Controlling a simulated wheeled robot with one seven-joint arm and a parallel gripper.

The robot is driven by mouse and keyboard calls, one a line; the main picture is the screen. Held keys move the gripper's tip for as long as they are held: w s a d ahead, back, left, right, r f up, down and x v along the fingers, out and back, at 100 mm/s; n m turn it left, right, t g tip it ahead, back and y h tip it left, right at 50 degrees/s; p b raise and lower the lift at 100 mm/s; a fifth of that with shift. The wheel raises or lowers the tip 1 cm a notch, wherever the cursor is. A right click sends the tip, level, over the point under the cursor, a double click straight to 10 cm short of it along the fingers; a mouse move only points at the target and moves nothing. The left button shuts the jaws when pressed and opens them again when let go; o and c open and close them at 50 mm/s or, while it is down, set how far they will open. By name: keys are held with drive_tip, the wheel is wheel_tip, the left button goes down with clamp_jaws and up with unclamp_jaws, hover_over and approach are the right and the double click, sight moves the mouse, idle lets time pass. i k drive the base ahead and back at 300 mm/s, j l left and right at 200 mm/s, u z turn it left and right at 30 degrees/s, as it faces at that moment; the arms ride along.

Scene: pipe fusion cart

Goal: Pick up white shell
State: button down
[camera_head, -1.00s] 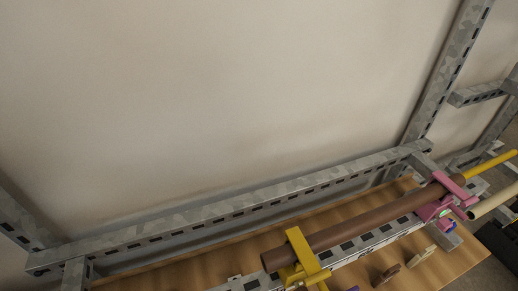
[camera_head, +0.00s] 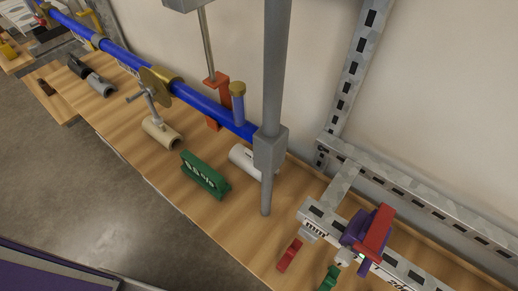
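A white, rounded piece (camera_head: 239,155) with dark markings, which looks like the white shell, lies on the wooden tabletop (camera_head: 225,213). It is near the middle of the view, under the blue pipe. A grey upright post (camera_head: 274,80) with a block on it hides part of its right side. A beige hollow tube-like piece (camera_head: 158,134) lies farther left on the wood. My gripper is not in view.
A blue pipe (camera_head: 205,103) runs above the table with a brass-coloured clamp (camera_head: 156,86). A green block (camera_head: 205,175) stands in front of the white piece. A purple and red clamp (camera_head: 370,237) sits on the slotted rail at right.

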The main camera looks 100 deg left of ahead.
sight(242, 157)
drive_tip(key=u, duration=1.85)
drive_tip(key=l+u, duration=0.25)
drive_tip(key=k+l+u, duration=0.15)
drive_tip(key=l+u, duration=0.15)
drive_tip(key=l, duration=0.15)
drive_tip(key=k+l+u, duration=0.1)
drive_tip(key=l+u, duration=0.15)
drive_tip(key=j+z, duration=0.15)
drive_tip(key=z, duration=0.7)
drive_tip(key=j+z, duration=0.15)
drive_tip(key=j, duration=0.2)
drive_tip(key=k+j+z, duration=0.15)
drive_tip(key=j, duration=0.2)
drive_tip(key=k+j+z, duration=0.15)
drive_tip(key=j, duration=0.2)
drive_tip(key=j+z, duration=0.15)
drive_tip(key=j, duration=0.2)
drive_tip(key=k+j, duration=0.1)
drive_tip(key=j, duration=0.15)
drive_tip(key=k+j, duration=0.1)
drive_tip(key=j, duration=0.15)
